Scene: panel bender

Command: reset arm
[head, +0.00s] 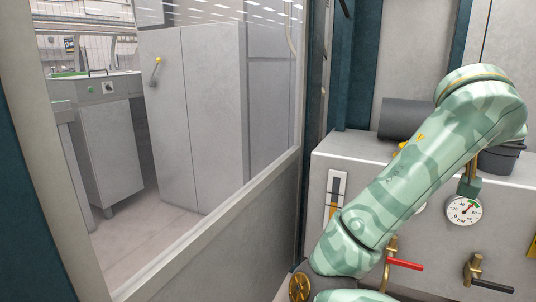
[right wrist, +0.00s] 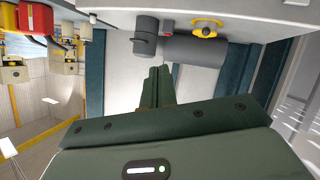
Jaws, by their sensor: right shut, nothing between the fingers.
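My right arm (head: 400,185), pale green with a camouflage pattern, rises in front of a light grey machine unit at the right of the head view. Beyond the fingertips are a dark grey cylinder (right wrist: 195,49) and a yellow fitting (right wrist: 207,27), apart from the fingers as far as I can tell. My left gripper is in neither view.
The grey unit (head: 330,160) carries a pressure gauge (head: 463,210), a red-handled valve (head: 405,264) and a black-handled valve (head: 487,280), close to my arm. A framed window panel (head: 215,250) stands at left, with grey cabinets (head: 190,110) behind it.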

